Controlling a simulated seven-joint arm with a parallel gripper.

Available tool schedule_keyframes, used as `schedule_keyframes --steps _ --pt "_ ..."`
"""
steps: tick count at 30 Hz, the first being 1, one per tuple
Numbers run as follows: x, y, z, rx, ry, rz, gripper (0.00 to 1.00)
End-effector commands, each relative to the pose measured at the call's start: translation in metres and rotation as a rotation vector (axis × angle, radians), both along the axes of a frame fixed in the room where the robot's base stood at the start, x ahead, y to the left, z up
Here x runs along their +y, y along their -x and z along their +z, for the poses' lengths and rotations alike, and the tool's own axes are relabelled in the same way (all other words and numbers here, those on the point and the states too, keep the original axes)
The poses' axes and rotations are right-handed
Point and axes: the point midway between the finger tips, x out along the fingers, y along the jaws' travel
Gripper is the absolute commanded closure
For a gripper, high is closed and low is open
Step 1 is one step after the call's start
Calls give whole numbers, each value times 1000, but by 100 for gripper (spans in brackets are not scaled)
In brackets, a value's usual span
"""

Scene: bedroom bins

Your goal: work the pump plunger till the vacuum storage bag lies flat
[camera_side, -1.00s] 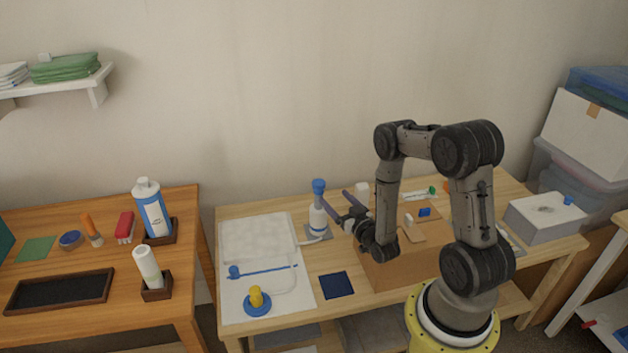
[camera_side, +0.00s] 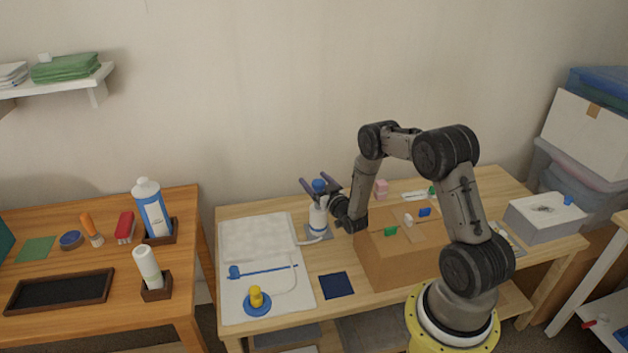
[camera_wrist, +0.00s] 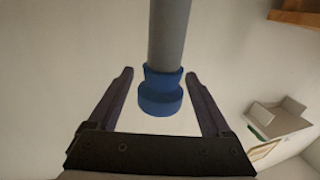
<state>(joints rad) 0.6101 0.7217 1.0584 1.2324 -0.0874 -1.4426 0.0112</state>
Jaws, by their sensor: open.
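The pump (camera_side: 317,218) stands upright on a grey pad, with a white body and a blue plunger knob (camera_side: 319,186) on top. The knob shows in the wrist view (camera_wrist: 160,97) on a grey cylinder, between my fingers. My gripper (camera_side: 318,183) is open around the knob, with a visible gap on both sides in the wrist view (camera_wrist: 159,75). The vacuum storage bag (camera_side: 258,238) lies on a white sheet left of the pump. Its back part looks white and padded; how flat it is, I cannot tell. A pale hose leads from the pump's foot towards the bag.
A blue slider bar (camera_side: 265,272) and a yellow-topped blue disc (camera_side: 257,301) lie at the sheet's front. A dark blue square (camera_side: 336,285) lies in front of the pump. A cardboard surface (camera_side: 385,262) with small blocks is to the right. The left table (camera_side: 100,300) holds bottles and a tray.

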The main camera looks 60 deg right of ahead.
Motion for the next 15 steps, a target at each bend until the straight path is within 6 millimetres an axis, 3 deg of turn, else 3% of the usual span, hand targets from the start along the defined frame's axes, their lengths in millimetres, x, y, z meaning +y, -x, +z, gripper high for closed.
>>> schedule_keyframes --steps 12,13,15 --pt "-5 -8 0 0 0 0 17" --pt "-5 -8 0 0 0 0 19" --pt "-5 -8 0 0 0 0 31"
